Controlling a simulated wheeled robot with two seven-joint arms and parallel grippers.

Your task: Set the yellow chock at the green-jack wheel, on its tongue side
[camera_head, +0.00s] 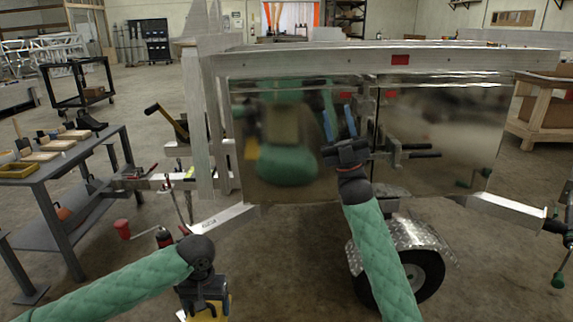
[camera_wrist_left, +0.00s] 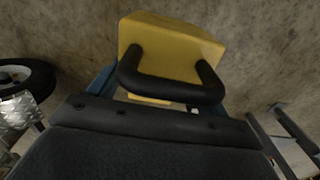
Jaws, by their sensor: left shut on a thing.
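The yellow chock (camera_wrist_left: 172,36) with its black handle (camera_wrist_left: 170,80) is held by my left gripper (camera_wrist_left: 168,92), above the concrete floor. In the head view the chock (camera_head: 207,314) shows only in part at the bottom edge, under my left gripper (camera_head: 203,297). A black wheel (camera_head: 424,272) under a diamond-plate fender (camera_head: 408,234) stands to the right, well apart from the chock. A wheel (camera_wrist_left: 28,76) also shows at the left of the left wrist view. A green jack handle (camera_head: 558,281) hangs at the far right. My right gripper (camera_head: 339,122) is open and empty, before the trailer's panel.
The shiny trailer body (camera_head: 440,130) fills the middle. A metal tongue beam (camera_head: 507,207) runs right. At left are a red jack handle (camera_head: 122,229), an angled beam (camera_head: 222,217) and a grey workbench (camera_head: 50,180).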

